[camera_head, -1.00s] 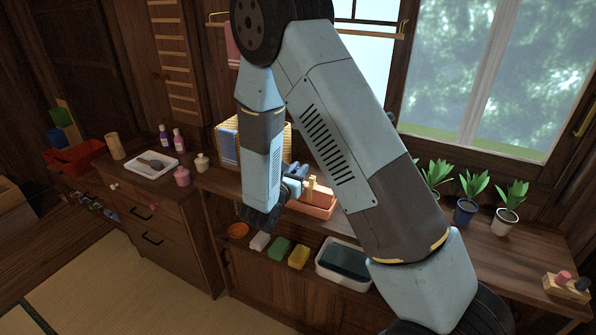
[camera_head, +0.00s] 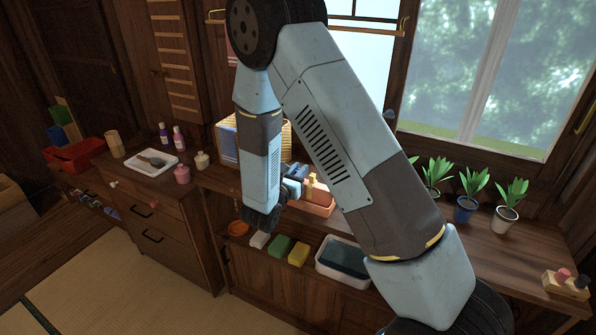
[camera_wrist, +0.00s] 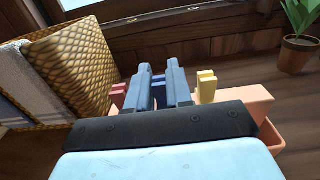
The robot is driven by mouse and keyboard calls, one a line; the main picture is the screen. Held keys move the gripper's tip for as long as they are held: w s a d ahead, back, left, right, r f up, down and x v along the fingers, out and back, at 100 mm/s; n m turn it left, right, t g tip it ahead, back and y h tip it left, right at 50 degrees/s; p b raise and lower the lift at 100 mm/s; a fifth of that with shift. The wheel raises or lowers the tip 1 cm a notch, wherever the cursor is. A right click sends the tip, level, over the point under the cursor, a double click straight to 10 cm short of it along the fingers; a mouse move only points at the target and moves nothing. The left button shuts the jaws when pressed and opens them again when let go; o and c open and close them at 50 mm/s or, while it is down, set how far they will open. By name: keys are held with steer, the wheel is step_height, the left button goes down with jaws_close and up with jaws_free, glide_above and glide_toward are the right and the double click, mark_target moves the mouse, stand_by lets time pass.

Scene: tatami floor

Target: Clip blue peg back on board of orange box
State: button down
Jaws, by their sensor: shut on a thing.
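My gripper (camera_wrist: 160,76) is shut on the blue peg (camera_wrist: 158,93), which shows between its two grey-blue fingers in the wrist view. The orange box (camera_wrist: 262,104) lies under and behind the fingers, with its back board partly hidden by my wrist. A red peg (camera_wrist: 118,95) stands to the left of the fingers and a yellow peg (camera_wrist: 207,86) to the right. The blue peg sits between them, but I cannot tell whether it touches the board. In the head view the box (camera_head: 318,209) is partly behind my arm.
A wicker basket (camera_wrist: 68,66) with cloths stands close on the left of the gripper. A potted plant (camera_wrist: 298,52) stands to the right at the back. Sponges (camera_head: 279,246) and a white basin (camera_head: 343,261) lie in front of the box. The counter right of the box is mostly clear.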

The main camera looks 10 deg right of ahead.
steer(key=shift+c, duration=2.4)
jaws_free()
steer(key=shift+r, duration=0.1)
steer(key=shift+r, duration=2.9)
